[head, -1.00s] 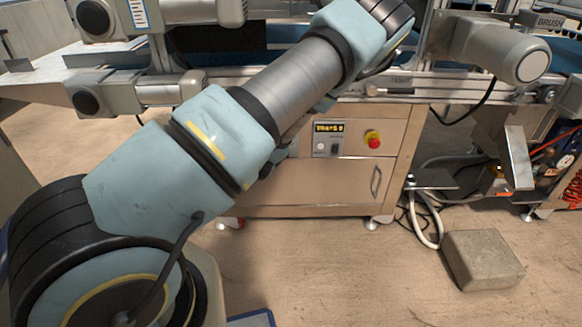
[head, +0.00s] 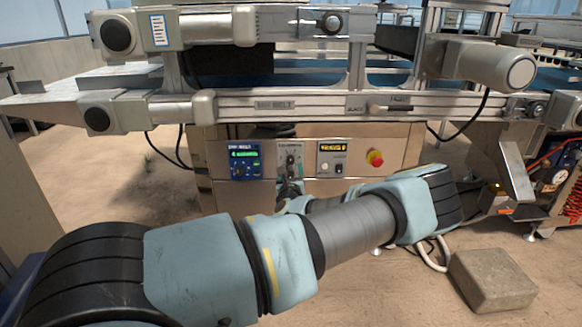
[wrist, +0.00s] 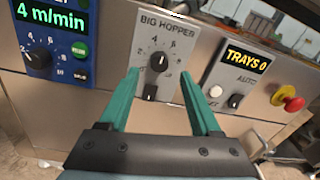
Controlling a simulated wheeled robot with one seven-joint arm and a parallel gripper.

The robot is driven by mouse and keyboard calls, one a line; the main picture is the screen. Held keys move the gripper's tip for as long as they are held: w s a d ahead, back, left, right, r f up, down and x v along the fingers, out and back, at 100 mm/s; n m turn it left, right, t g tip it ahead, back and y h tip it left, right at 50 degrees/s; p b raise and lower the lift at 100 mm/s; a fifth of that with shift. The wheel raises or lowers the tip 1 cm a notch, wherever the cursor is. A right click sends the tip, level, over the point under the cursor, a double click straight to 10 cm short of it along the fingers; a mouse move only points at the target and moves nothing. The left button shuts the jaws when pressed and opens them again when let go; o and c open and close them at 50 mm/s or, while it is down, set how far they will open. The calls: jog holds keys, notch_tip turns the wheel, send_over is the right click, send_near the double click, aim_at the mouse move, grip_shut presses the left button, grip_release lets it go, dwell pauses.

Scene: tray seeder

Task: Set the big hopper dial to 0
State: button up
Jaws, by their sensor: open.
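The grey BIG HOPPER panel (wrist: 141,47) is on the metal cabinet front in the wrist view. Contact with the panel cannot be told. In the head view the panel (head: 290,152) shows above my gripper (head: 289,188).
A blue belt-speed panel (wrist: 55,40) reading 4 m/min is to the left. A TRAYS 0 panel (wrist: 238,75) and a red stop button (wrist: 294,104) are to the right. The conveyor rail (head: 300,104) overhangs the cabinet. A concrete block (head: 492,280) lies on the floor.

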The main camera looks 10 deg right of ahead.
aim_at(291, 162)
jog(key=shift+x, duration=2)
jog(key=shift+a, duration=0.1)
jog(key=shift+c, duration=0.3)
grip_shut()
